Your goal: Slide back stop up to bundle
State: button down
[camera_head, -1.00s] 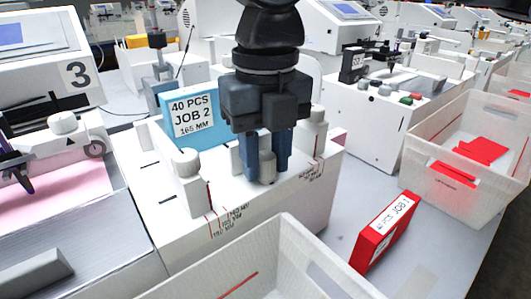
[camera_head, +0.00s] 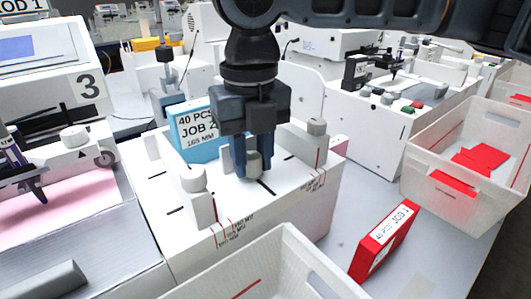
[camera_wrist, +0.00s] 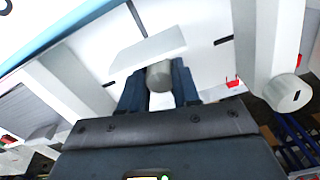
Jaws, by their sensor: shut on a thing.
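The blue bundle (camera_head: 200,150), labelled 40 PCS JOB 2, 165 MM, stands upright on the white feeder bed (camera_head: 165,185). Its blue edge crosses the upper left of the wrist view (camera_wrist: 50,38). My gripper (camera_head: 252,168) points down with its fingers shut on the grey knob (camera_head: 254,163) of the back stop. In the wrist view, the knob (camera_wrist: 159,76) sits between the fingers, and the stop's pale plate (camera_wrist: 148,52) stands beyond it. A strip of white bed shows between plate and bundle there, so they look apart. The gripper partly hides the stop in the head view.
Side guides with knobs flank the bed at left (camera_head: 193,179) and right (camera_head: 317,127). A white bin (camera_head: 285,262) stands in front. A red JOB 1 bundle (camera_head: 385,240) lies right, near a bin with red cards (camera_head: 450,150). Plotter 3 (camera_head: 50,60) is at left.

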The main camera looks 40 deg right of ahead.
jog(key=shift+w+r+p, duration=0.1)
jog(key=shift+w+p, duration=0.25)
jog(key=shift+w, duration=1)
jog(key=c, duration=0.8)
grip_release()
notch_tip(320, 180, up, 8)
jog(key=shift+c, duration=0.3)
